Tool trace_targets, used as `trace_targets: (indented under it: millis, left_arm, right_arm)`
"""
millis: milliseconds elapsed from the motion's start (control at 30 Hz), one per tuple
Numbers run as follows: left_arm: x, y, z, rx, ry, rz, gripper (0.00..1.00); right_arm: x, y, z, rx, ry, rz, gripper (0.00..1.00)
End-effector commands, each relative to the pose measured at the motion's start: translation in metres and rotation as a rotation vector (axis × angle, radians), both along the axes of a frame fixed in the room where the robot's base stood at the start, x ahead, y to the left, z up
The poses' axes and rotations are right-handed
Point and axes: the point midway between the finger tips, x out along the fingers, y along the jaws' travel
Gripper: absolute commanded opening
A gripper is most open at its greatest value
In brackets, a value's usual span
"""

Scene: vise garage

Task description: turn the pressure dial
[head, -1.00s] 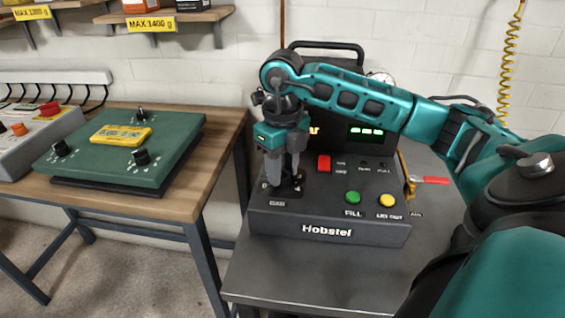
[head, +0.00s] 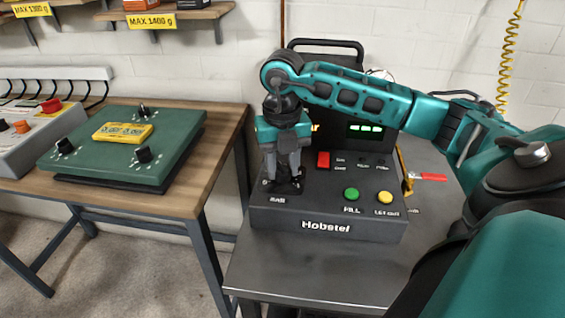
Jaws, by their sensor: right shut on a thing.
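The dark Hobstel machine (head: 328,226) stands on the metal table, with a green-lit display at its upper right. The black pressure dial (head: 287,187) is at the left of its panel, above a small white label. My right gripper (head: 284,176) points down from above and is shut on the dial, one finger on each side. The fingers hide much of the dial, so its pointer cannot be read. My left gripper is not in view.
The panel has a red button (head: 323,160), a green button (head: 351,194) and a yellow button (head: 385,198). A red-handled valve (head: 432,177) sticks out at the right. A green control box (head: 120,150) lies on the wooden table at left.

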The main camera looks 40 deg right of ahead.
Motion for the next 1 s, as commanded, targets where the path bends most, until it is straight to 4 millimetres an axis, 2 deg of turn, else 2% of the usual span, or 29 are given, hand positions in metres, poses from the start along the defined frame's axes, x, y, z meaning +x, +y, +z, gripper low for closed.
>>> trace_targets:
  millis: [300,333,567,833,1000]
  left_arm:
    - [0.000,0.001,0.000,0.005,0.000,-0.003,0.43]
    - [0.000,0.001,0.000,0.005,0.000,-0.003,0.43]
    - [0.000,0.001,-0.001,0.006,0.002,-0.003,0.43]
    - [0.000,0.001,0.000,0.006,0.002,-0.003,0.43]
    - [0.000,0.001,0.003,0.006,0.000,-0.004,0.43]
  right_arm:
    - [0.001,0.000,0.001,-0.001,-0.004,-0.002,0.07]
    - [0.001,0.000,0.001,-0.001,-0.004,-0.002,0.39]
    - [0.000,0.000,0.000,0.000,-0.002,-0.001,0.61]
    - [0.000,0.000,0.001,0.000,-0.001,0.000,0.62]
    - [0.001,0.000,0.019,-0.001,-0.005,0.000,0.62]
